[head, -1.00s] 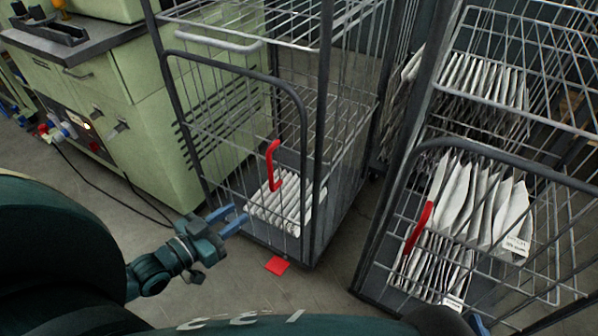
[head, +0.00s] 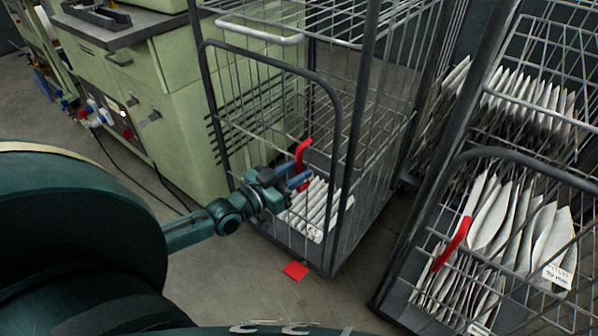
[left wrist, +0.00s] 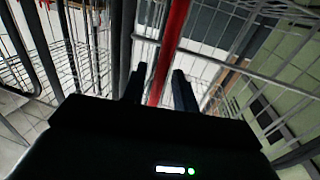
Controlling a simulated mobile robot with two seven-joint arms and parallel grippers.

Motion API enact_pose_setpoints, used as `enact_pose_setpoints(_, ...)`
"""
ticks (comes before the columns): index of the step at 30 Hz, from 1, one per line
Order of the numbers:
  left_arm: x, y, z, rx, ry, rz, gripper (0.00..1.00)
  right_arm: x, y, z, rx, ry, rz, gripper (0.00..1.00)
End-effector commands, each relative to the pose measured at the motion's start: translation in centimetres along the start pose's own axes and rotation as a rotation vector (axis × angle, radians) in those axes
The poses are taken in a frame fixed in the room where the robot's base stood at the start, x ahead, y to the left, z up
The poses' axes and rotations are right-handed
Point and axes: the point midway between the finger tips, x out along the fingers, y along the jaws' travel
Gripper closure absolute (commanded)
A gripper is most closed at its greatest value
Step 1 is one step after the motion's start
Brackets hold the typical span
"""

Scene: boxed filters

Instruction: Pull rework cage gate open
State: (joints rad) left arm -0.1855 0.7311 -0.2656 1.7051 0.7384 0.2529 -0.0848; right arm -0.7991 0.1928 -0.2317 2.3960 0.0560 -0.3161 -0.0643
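The middle wire cage (head: 372,60) has a grey-framed gate (head: 270,62) with an upright red handle (head: 304,153). The gate appears to stand in line with the cage front. My left gripper (head: 297,177) is at the handle's lower part, in front of the gate. In the left wrist view, the red handle (left wrist: 170,45) runs up between the two dark fingertips of my left gripper (left wrist: 160,88). The fingers look spread, with gaps beside the handle. Whether either finger touches it cannot be told. My right gripper is out of view.
A second cage (head: 470,120) with its own red handle (head: 452,244) and several white filters (head: 515,225) stands at right. White filters (head: 315,208) sit in the middle cage. A green machine (head: 165,95) stands at left. A red marker (head: 295,271) lies on open floor.

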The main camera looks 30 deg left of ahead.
Motion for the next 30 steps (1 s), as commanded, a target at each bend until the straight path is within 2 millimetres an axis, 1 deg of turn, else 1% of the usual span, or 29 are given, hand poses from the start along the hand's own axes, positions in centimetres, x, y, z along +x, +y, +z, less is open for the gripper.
enact_pose_setpoints(1, 0.49, 0.0, 0.03, 0.0, 0.001, 0.0, 0.71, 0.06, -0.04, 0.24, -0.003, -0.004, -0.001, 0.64)
enact_pose_setpoints(4, 0.98, 0.02, -0.03, 0.0, 0.001, 0.0, 0.71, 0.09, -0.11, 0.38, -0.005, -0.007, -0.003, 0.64)
enact_pose_setpoints(13, 1.13, 0.04, -0.03, 0.001, 0.0, 0.001, 0.71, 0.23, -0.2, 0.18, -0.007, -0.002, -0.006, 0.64)
enact_pose_setpoints(14, 1.13, 0.04, -0.03, 0.001, 0.0, 0.001, 0.72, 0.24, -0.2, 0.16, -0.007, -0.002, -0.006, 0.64)
enact_pose_setpoints(24, 1.11, 0.03, -0.02, 0.001, 0.0, 0.001, 1.0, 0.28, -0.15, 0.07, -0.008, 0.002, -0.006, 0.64)
enact_pose_setpoints(30, 1.1, 0.03, -0.02, 0.001, 0.0, 0.001, 1.0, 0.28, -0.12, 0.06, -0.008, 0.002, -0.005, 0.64)
